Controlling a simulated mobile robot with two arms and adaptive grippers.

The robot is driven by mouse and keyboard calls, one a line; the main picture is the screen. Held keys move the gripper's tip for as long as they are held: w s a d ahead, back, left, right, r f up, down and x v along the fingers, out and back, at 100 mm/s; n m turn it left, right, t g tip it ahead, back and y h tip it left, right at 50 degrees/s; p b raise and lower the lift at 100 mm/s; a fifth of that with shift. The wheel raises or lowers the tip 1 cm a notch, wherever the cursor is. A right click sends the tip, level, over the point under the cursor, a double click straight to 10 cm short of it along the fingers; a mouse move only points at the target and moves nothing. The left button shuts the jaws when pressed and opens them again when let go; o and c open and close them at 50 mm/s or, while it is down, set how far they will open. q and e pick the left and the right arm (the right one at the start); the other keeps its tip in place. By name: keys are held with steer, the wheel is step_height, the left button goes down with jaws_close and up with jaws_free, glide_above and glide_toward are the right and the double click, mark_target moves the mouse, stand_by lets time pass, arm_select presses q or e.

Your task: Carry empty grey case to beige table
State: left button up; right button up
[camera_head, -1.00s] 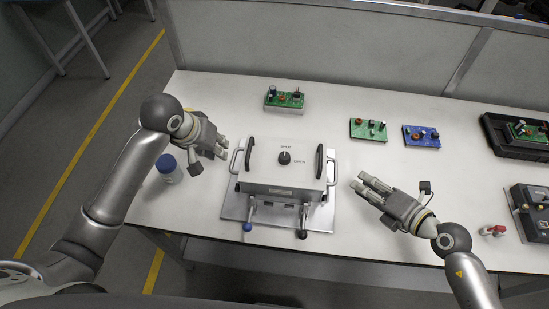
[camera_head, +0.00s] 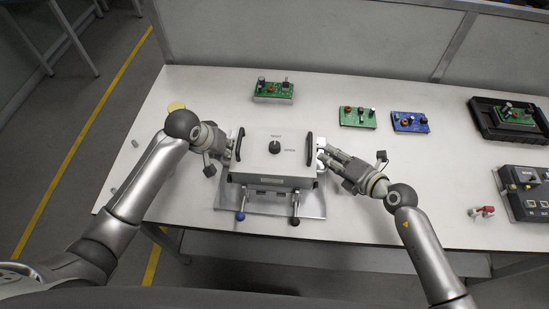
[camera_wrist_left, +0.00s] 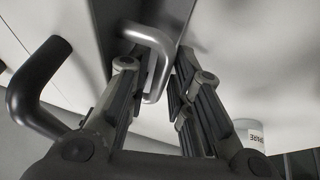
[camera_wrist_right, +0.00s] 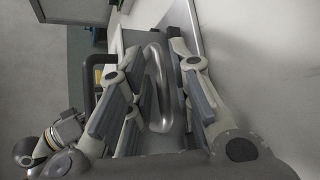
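The light grey case (camera_head: 270,158) has a black knob on top and stands on a metal plate (camera_head: 312,205) near the table's front edge. Its lid is on, so its inside is hidden. My left gripper (camera_head: 229,147) is at the case's left side. In the left wrist view its fingers (camera_wrist_left: 165,95) are apart, with the silver side handle (camera_wrist_left: 155,42) between them. My right gripper (camera_head: 323,157) is at the right side. In the right wrist view its fingers (camera_wrist_right: 160,95) are apart, on either side of the other silver handle (camera_wrist_right: 157,65). No beige table can be made out.
The white table (camera_head: 400,200) bears green boards (camera_head: 272,97) (camera_head: 357,118), a blue board (camera_head: 410,123), a black tray (camera_head: 480,125) and a control box (camera_head: 525,200). A grey partition (camera_head: 300,45) closes the back. A labelled bottle (camera_wrist_left: 255,138) shows beside the left gripper.

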arm_select(q)
steer(key=shift+w+d+f, duration=0.1)
steer(key=shift+f, duration=0.15)
arm_select(e)
steer(key=shift+w+a+f, duration=0.1)
steer(key=shift+w+a, duration=0.05)
steer(key=shift+w, duration=0.05)
arm_select(q)
steer(key=shift+c, duration=0.5)
arm_select(e)
steer(key=shift+c, duration=0.5)
arm_select(q)
jaws_close()
arm_select(e)
jaws_close()
arm_select(q)
steer(key=shift+r, duration=0.1)
